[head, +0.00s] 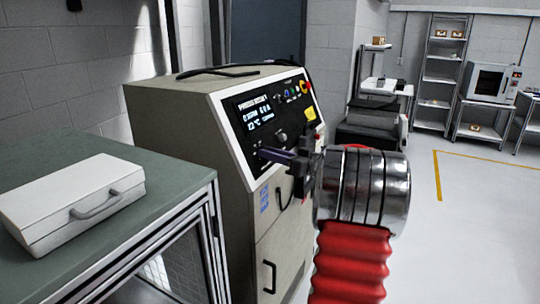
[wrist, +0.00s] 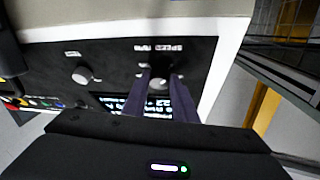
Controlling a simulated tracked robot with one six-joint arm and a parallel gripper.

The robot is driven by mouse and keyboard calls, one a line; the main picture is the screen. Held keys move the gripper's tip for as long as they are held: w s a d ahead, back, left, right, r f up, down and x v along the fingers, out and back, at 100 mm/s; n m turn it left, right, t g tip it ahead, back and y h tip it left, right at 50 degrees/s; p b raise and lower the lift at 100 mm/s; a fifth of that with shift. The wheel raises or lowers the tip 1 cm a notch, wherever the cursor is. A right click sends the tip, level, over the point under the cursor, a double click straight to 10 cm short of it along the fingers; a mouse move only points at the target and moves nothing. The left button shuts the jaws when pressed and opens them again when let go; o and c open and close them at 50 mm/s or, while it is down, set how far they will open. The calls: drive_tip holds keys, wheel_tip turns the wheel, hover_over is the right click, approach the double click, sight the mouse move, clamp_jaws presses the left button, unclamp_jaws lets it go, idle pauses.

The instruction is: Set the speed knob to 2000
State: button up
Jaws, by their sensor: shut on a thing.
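The control cabinet (head: 185,140) has a black panel with a lit display (head: 259,115). In the wrist view the speed knob (wrist: 158,84) sits under a label that seems to begin with "SPEED". My gripper (wrist: 160,82) has one dark finger on each side of this knob and is shut on it. In the head view my gripper (head: 264,152) reaches the lower part of the panel and its fingers hide the speed knob. The fingers cover part of the display in the wrist view. The knob's pointer and setting cannot be read.
A second knob (wrist: 83,75) is on the same panel, left of the speed knob in the wrist view. A row of coloured buttons (wrist: 22,102) is farther left. A green-topped bench (head: 150,165) with a white case (head: 75,200) stands left of the cabinet. Open floor lies right.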

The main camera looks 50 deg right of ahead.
drive_tip(key=shift+m, duration=0.4)
drive_tip(key=m+g+h, duration=0.1)
drive_tip(key=m+g, duration=0.2)
drive_tip(key=m, duration=0.5)
drive_tip(key=r+m+g+h, duration=0.1)
drive_tip(key=m+g, duration=0.2)
drive_tip(key=m, duration=0.6)
drive_tip(key=w+r+m+g, duration=0.1)
drive_tip(key=m+g, duration=0.2)
drive_tip(key=m, duration=0.6)
drive_tip(key=shift+a+h, duration=0.1)
drive_tip(key=shift+h, duration=0.3)
drive_tip(key=m+y, duration=0.1)
drive_tip(key=m, duration=0.1)
drive_tip(key=m+g+y, duration=0.1)
drive_tip(key=m, duration=0.1)
drive_tip(key=shift+d, duration=0.3)
drive_tip(key=m+y, duration=0.2)
drive_tip(key=m, duration=0.2)
drive_tip(key=shift+w+d+g+y, duration=0.15)
drive_tip(key=shift+d+g+y, duration=0.15)
drive_tip(key=shift+g+y, duration=0.1)
drive_tip(key=m, duration=0.1)
drive_tip(key=m+y, duration=0.1)
drive_tip(key=m, duration=0.1)
drive_tip(key=m+y, duration=0.1)
drive_tip(key=shift+d+f, duration=0.15)
drive_tip(key=shift+d, duration=0.1)
